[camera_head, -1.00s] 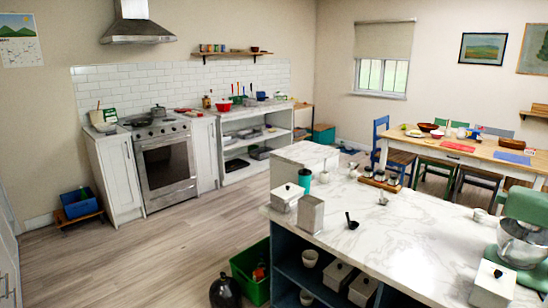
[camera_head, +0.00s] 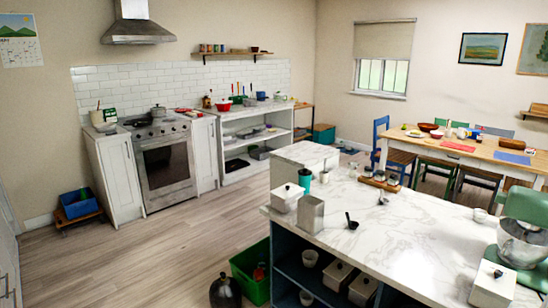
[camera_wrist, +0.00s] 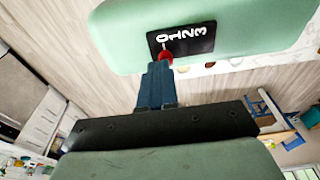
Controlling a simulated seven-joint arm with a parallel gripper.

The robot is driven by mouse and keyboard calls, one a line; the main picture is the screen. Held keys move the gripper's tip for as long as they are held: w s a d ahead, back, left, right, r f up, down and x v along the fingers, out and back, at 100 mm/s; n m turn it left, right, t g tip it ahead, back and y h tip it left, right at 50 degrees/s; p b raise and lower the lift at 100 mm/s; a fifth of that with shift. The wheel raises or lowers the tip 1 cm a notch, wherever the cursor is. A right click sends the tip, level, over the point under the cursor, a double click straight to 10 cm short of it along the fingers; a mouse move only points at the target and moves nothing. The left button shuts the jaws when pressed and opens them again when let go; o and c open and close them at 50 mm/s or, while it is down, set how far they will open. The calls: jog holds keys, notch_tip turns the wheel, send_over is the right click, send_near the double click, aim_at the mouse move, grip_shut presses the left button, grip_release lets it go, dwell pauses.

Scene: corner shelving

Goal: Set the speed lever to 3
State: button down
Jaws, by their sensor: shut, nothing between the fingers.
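The stand mixer (camera_head: 526,208) is pale green with a steel bowl (camera_head: 522,245), at the right edge of the head view. In the wrist view its green body (camera_wrist: 262,28) fills the top, with a black speed plate (camera_wrist: 190,42) marked 0, 1, 2, 3 in white. The red knob of the speed lever (camera_wrist: 166,57) shows at the plate's lower left edge, nearest the 0 end. My gripper (camera_wrist: 159,66) is shut and empty, its blue fingers right at the knob. I cannot tell whether they touch it. My gripper does not show in the head view.
The mixer stands on a marble-topped island (camera_head: 410,225). A white lidded canister (camera_head: 492,285) stands close in front of it.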

jog(key=shift+w+a, duration=1.85)
jog(key=shift+a, duration=0.05)
dwell(2.6)
jog(key=shift+s+d, duration=0.3)
dwell(0.5)
jog(key=shift+r, duration=2.5)
